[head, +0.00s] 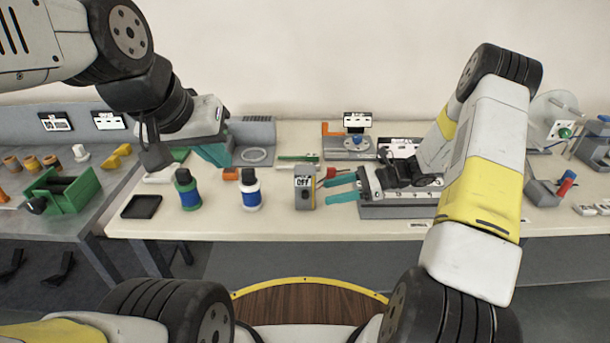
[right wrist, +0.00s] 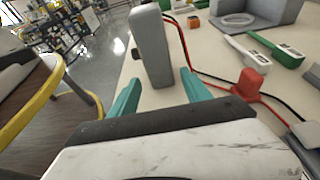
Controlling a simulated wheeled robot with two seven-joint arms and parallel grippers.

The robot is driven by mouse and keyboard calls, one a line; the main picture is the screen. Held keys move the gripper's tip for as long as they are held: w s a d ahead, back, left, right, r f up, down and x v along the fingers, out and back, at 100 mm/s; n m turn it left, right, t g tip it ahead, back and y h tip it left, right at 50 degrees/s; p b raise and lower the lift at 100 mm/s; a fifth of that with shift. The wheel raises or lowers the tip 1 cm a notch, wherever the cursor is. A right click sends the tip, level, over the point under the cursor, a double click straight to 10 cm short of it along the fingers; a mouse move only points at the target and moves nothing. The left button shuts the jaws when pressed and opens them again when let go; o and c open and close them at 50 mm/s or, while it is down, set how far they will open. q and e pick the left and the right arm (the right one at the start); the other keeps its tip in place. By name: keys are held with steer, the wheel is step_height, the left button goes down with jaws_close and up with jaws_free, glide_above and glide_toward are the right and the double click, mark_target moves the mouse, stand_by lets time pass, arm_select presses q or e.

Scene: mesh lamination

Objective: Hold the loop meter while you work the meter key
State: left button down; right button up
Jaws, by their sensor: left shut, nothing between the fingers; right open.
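My left gripper (head: 222,158) is shut and empty, farther back to the left, above the table near a grey block.
A green-and-blue bottle (head: 187,190) and a white-and-blue bottle (head: 250,190) stand left of the meter. A red connector (right wrist: 252,84) with red and black cables lies beside my right fingers. A black tray (head: 141,207) lies at the left front. The table's front edge is close to the meter.

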mark_target(309, 196)
steer(key=x, duration=0.7)
steer(key=shift+a+f, duration=0.1)
steer(key=shift+a, duration=0.15)
steer(key=c, duration=1.2)
stand_by(1.9)
